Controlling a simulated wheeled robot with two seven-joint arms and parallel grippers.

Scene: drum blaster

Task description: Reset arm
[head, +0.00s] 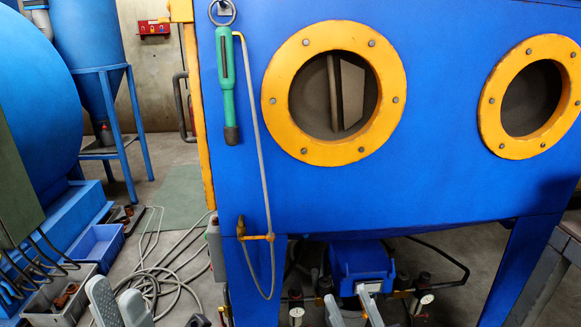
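My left gripper (119,304) is at the bottom left, low in front of the floor cables. Its two grey fingers stand apart with nothing between them. My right gripper (352,309) is at the bottom centre, in front of the underside of the blue cabinet (230,185). Its fingers are apart and I see nothing held between them. The lower parts of both grippers are cut off by the picture's bottom edge.
The cabinet has two yellow-ringed round ports (334,148) (493,108). A green-handled tool (227,85) hangs from a ring beside a hose (262,160). Cables (165,268), a blue bin (96,246) and a grey bin (62,303) lie on the floor at left.

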